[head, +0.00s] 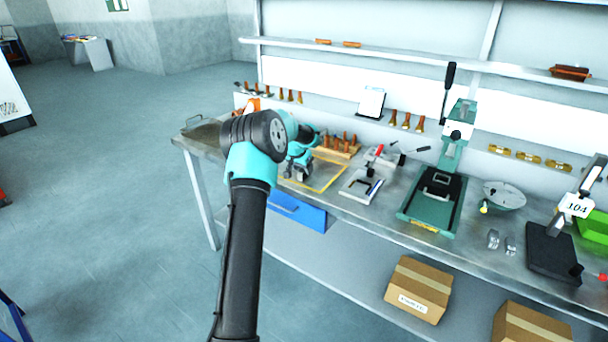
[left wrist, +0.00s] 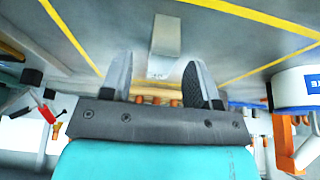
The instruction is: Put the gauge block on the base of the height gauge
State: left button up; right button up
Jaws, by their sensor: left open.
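In the left wrist view a plain grey metal block (left wrist: 165,38), which I take for the gauge block, lies on the grey bench inside yellow lines. My left gripper (left wrist: 157,82) is open. The block is just beyond and between its two fingertips, with no visible grip on it. In the head view my left gripper (head: 302,172) is over the yellow-outlined area, and I cannot make out the block there. The height gauge (head: 576,205), with a display reading 104, stands at the far right; its dark flat base (head: 553,250) looks clear in front. My right gripper is not in view.
A green press (head: 452,150) stands on the bench (head: 385,215) between my left gripper and the height gauge. A white case (head: 361,187), a round grey dish (head: 504,195) and small metal pieces (head: 493,240) also lie along the way. A wooden rack (head: 338,148) is behind the gripper.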

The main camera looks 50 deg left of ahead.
pick_arm(q)
jog(key=shift+x, duration=1.35)
jog(key=shift+c, duration=0.3)
grip_shut()
